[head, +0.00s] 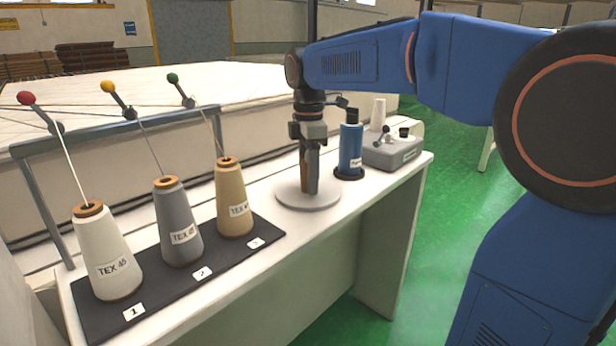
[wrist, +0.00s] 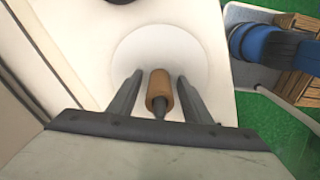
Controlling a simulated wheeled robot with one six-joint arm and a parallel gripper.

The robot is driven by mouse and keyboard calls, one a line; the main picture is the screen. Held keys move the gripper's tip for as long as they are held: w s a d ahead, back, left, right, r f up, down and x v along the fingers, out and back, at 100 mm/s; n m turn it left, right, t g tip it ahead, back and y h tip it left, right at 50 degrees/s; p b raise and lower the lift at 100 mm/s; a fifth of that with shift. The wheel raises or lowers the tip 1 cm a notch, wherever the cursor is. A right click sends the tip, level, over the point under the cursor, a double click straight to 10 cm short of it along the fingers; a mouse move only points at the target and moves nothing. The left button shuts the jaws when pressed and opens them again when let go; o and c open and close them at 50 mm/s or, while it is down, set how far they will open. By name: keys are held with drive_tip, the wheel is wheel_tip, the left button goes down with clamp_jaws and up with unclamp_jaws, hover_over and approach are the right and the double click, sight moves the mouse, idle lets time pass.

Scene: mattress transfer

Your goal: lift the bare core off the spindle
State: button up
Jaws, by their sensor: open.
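The bare core (wrist: 158,84) is a brown tube standing on the dark spindle (wrist: 160,109), whose tip sticks out of its near end in the wrist view. The spindle rises from a round white disc (head: 291,200) on the table. My gripper (wrist: 160,77) points down over the disc, open, with one finger on each side of the core and a visible gap on both sides. In the head view my gripper (head: 311,182) hides most of the core (head: 304,168); a brown strip shows beside the finger.
White, grey and tan yarn cones (head: 106,254) stand on a black mat (head: 180,304) at left.

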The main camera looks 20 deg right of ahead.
drive_tip(key=c, duration=1.1)
drive_tip(key=shift+c, duration=0.2)
wheel_tip(320, 180, up, 18)
